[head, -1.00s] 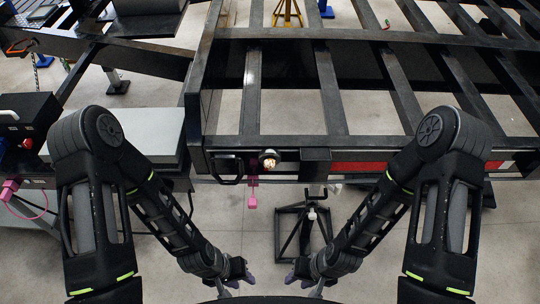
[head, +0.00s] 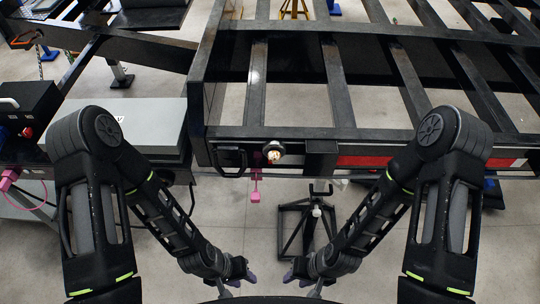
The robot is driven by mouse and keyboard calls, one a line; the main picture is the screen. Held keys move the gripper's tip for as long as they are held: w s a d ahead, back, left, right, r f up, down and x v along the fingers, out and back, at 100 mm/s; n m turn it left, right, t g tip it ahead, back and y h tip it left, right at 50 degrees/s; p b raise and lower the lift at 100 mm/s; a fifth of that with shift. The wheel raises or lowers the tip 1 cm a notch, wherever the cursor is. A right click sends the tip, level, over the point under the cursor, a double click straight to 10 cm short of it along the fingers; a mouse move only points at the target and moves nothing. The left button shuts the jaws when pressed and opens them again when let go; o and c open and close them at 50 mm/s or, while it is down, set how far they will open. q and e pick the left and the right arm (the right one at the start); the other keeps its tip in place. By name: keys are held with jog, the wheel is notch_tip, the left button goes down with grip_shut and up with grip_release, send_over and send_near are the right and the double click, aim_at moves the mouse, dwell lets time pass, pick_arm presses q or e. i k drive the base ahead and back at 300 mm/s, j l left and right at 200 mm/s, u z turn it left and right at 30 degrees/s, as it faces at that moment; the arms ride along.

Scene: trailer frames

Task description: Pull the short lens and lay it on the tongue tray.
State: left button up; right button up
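A small round lamp with a pale, amber-tinted centre (head: 274,152) sits on the near rail of the black trailer frame; it may be the short lens, but I cannot tell. A flat grey surface (head: 145,122) lies at the left, beside the frame; I cannot tell whether it is the tongue tray. My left gripper (head: 242,280) and my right gripper (head: 298,278) hang low at the bottom centre, below and apart from the lamp. Their fingers are small and partly hidden, so their opening is unclear. Nothing is visibly held.
The trailer's black rail (head: 232,133) crosses in front of me. A pink tag (head: 256,190) hangs below the lamp. A black floor stand (head: 292,228) is under the rail. A black box (head: 28,108) with a red knob stands at the far left. Bare floor shows between my arms.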

aim_at(273, 154)
jog(key=l+u, duration=0.3)
jog(key=u, duration=0.2)
jog(key=l+u, duration=0.55)
jog(key=l, duration=0.35)
jog(key=k+l, duration=0.1)
jog(key=l, duration=0.4)
jog(key=l+u, duration=0.15)
jog(key=l, duration=0.3)
jog(key=k+l+u, duration=0.1)
jog(key=l, duration=0.35)
jog(key=k, duration=0.05)
